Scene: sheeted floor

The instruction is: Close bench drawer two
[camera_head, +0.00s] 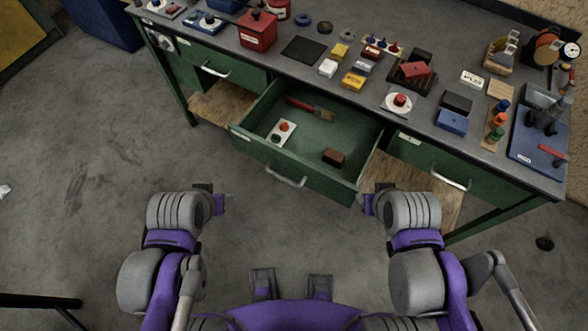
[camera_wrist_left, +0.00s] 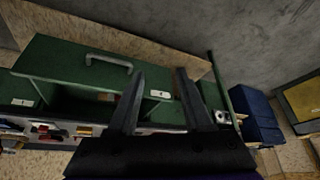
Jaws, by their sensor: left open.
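The green bench has its middle drawer (camera_head: 262,162) pulled far out, with a metal handle (camera_head: 286,176) on its front. Inside lie a brush (camera_head: 312,108), a white plate with coloured knobs (camera_head: 283,134) and a brown block (camera_head: 334,157). In the left wrist view the drawer's front (camera_wrist_left: 65,65) and handle (camera_wrist_left: 108,60) appear upside down. My left gripper (camera_head: 222,203) is open and empty, in front of the drawer's left side and apart from it; its fingers (camera_wrist_left: 160,72) show in the wrist view. My right gripper (camera_head: 368,203) is near the drawer's right front corner; its jaws are unclear.
The left drawer (camera_head: 232,77) and right drawer (camera_head: 425,166) look shut. The bench top (camera_head: 305,75) carries several boxes, tools and a red canister (camera_head: 257,30). Wooden boards (camera_head: 222,108) show under the bench.

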